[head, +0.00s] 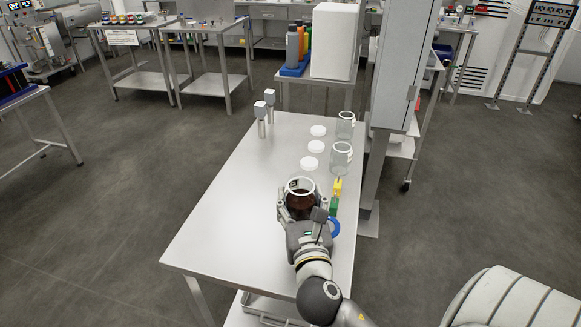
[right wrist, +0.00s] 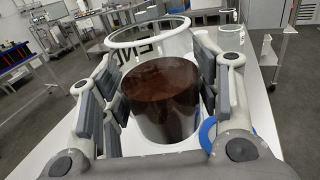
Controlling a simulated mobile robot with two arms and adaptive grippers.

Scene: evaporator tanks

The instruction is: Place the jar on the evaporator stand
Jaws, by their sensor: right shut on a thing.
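A clear jar (head: 301,186) with a white rim and dark brown contents is between the fingers of my right gripper (head: 302,199), over the near part of the steel table. In the right wrist view the jar (right wrist: 160,98) fills the middle, upright, with the fingers of my right gripper (right wrist: 158,62) on both sides of it. I cannot tell whether its base touches the table. No part is clearly recognisable as the evaporator stand. Two small metal posts with grey heads (head: 265,108) stand at the table's far left. My left gripper is not in view.
Two empty clear jars (head: 341,158) and several white lids (head: 309,163) stand along the table's right side. Yellow and green blocks (head: 336,194) and a blue ring (head: 334,227) lie beside the gripper. A tall grey column (head: 398,75) rises at the right edge. The table's left half (head: 226,202) is clear.

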